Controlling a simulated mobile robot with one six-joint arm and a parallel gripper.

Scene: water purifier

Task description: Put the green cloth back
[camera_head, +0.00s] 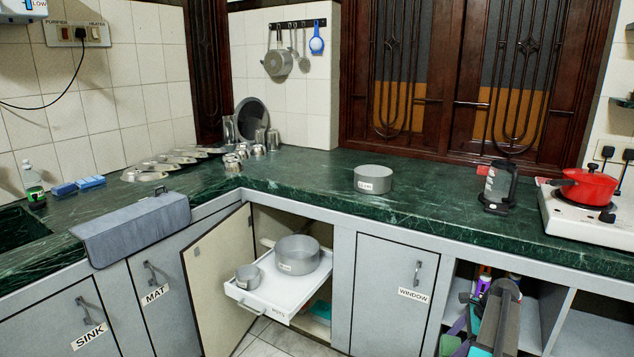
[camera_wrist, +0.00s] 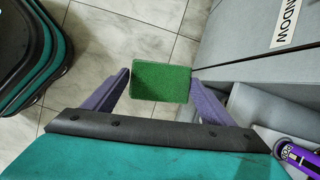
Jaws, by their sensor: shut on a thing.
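The green cloth (camera_wrist: 161,83), a flat rectangular piece, is between the purple fingers of my gripper (camera_wrist: 160,79) in the wrist view. My gripper is shut on it and holds it above the tiled floor. In the head view, a bit of the green cloth (camera_head: 449,345) shows low at the right, beside a purple finger, in front of the lower cabinets. My arm hides part of it there.
An open shelf with a purple bottle (camera_head: 483,284) stands behind my arm; the bottle also shows in the wrist view (camera_wrist: 297,154). The WINDOW door (camera_head: 393,294) is shut. The POTS drawer (camera_head: 262,296) is pulled out with pots on it. The green counter (camera_head: 440,205) has free room at its middle.

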